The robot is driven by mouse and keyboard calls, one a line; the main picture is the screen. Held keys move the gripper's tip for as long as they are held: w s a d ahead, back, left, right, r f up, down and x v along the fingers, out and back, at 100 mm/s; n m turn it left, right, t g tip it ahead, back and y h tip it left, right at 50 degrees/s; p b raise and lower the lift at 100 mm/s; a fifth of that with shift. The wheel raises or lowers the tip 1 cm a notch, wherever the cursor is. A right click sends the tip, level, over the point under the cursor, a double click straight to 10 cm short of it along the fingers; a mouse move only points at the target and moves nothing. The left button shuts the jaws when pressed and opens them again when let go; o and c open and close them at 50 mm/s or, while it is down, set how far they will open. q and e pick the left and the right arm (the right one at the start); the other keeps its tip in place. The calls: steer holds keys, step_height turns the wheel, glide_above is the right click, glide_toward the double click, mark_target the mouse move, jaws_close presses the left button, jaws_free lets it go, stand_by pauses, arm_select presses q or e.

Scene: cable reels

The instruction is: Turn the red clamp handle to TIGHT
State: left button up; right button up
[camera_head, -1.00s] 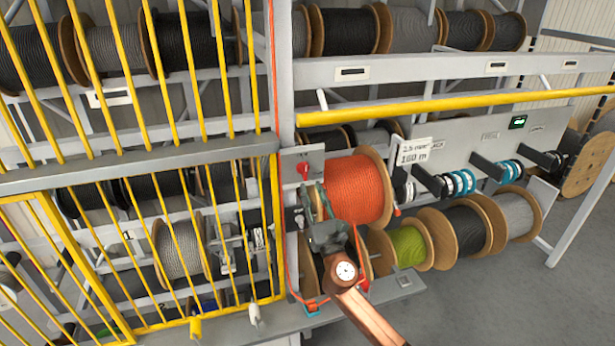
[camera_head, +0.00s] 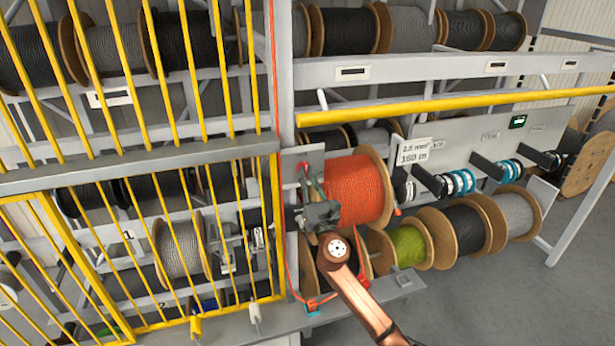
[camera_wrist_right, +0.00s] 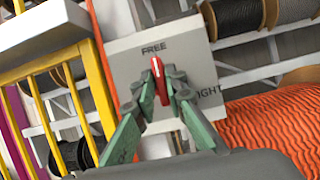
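The red clamp handle (camera_wrist_right: 158,72) stands upright on a grey plate (camera_wrist_right: 195,62) in the right wrist view, its tip towards the word FREE. The word TIGHT shows at the right of the plate, its first letter covered by a finger. My right gripper (camera_wrist_right: 160,84) has its two green fingers on either side of the handle, close to it; I cannot tell whether both touch it. In the head view my right gripper (camera_head: 311,180) is at the plate beside the orange cable reel (camera_head: 354,190), and the handle (camera_head: 301,166) shows only partly. My left gripper is not in view.
A yellow barred gate (camera_head: 190,70) stands left of the plate. A rack post (camera_head: 285,70) rises beside it. A sign reading 160 m (camera_head: 413,152) is above right of the orange reel. More reels (camera_head: 465,228) stand lower right. Grey floor is clear at right.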

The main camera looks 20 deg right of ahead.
jaws_close()
